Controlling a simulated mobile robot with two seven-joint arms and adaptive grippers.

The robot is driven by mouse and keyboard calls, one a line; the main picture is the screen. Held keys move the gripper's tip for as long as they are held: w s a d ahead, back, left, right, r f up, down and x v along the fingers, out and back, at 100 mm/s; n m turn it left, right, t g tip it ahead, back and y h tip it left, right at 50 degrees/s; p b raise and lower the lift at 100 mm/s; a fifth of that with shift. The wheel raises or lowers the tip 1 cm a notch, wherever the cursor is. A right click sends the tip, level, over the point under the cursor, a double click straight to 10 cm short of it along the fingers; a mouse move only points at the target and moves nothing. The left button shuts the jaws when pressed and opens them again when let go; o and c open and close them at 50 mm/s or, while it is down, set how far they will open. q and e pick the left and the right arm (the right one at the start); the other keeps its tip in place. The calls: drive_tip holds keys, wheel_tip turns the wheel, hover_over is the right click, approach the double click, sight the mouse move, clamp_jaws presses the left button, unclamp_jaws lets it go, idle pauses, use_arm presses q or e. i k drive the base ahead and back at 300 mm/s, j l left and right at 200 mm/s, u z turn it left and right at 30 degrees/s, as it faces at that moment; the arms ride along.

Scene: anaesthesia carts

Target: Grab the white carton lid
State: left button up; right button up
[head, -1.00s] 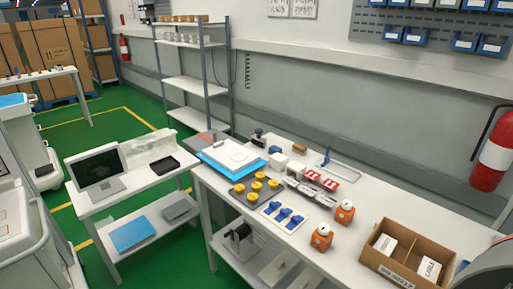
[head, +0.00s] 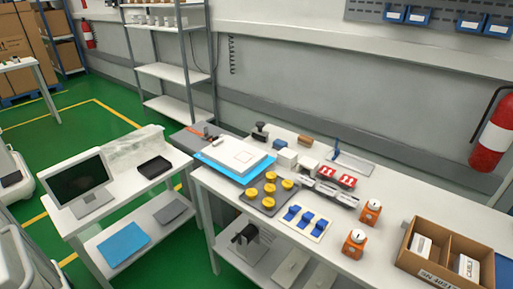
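A flat white lid-like piece (head: 238,157) with a faint square outline on top lies on a bright blue mat (head: 210,167) at the far left end of the long white workbench. It looks like the white carton lid, but I cannot tell whether a carton body is under it. Neither of my grippers is in view, and nothing touches the lid.
The workbench (head: 405,190) also holds yellow knobs (head: 268,188), blue switches (head: 307,218), orange boxes (head: 355,243) and a divided cardboard box (head: 443,270). A side table (head: 120,195) with a monitor (head: 82,184) stands at left. Green floor (head: 105,122) is clear behind it.

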sight(239, 158)
drive_tip(key=i+j+z, duration=0.15)
drive_tip(key=j+z, duration=0.25)
drive_tip(key=i+j+z, duration=0.1)
drive_tip(key=j+z, duration=0.3)
